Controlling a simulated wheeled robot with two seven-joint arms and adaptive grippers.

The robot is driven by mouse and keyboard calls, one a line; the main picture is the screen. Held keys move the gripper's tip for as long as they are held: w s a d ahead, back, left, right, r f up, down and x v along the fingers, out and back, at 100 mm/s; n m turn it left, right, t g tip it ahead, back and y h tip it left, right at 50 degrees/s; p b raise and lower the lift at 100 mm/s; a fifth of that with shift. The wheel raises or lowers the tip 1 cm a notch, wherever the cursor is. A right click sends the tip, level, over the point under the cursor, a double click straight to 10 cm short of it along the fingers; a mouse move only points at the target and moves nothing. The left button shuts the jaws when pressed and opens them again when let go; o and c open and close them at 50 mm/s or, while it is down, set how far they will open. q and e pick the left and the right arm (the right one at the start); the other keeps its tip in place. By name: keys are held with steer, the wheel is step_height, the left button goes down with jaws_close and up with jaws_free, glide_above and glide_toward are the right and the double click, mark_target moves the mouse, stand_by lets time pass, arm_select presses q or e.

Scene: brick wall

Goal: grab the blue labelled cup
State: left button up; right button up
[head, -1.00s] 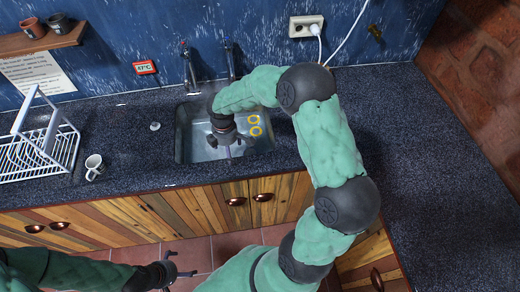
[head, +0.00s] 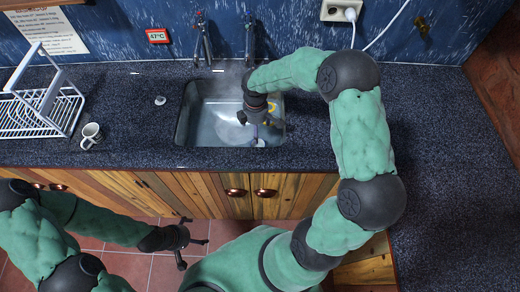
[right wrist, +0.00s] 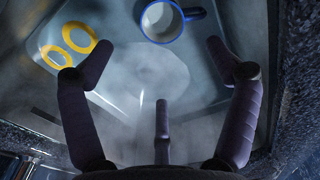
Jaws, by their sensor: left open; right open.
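A cup with a blue rim and blue handle (right wrist: 163,20) is in the sink, cut by the top edge of the right wrist view; no label shows. In the head view only a small pale part of it (head: 259,143) shows below my right gripper. My right gripper (head: 265,125) hangs over the sink with fingers spread and empty; in the wrist view (right wrist: 160,85) the cup lies beyond its fingertips, apart from them. My left gripper (head: 194,241) is open and empty, low in front of the cabinets. Another white cup (head: 91,135) is on the counter at left.
The metal sink (head: 190,140) has raised walls around my right gripper. Two yellow rings (right wrist: 68,45) lie in it. Taps (head: 203,40) stand behind, with faint steam. A white dish rack (head: 40,105) is at left. The counter at right (head: 440,150) is clear.

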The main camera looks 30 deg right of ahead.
steer(key=f, duration=0.1)
steer(key=b, duration=0.2)
glide_toward(257, 146)
steer(key=shift+s+a+f, duration=0.35)
steer(key=shift+s+f, duration=0.1)
steer(key=shift+s, duration=0.1)
steer(key=f+b, duration=0.1)
steer(key=f, duration=0.1)
steer(key=s+f+b, duration=0.1)
steer(key=f, duration=0.1)
steer(key=shift+a+f, duration=0.15)
steer(key=shift+f, duration=0.1)
steer(key=shift+w+f, duration=0.1)
steer(key=shift+f, duration=0.25)
steer(key=shift+r, duration=0.1)
steer(key=shift+c, duration=0.3)
steer(key=c, duration=1.3)
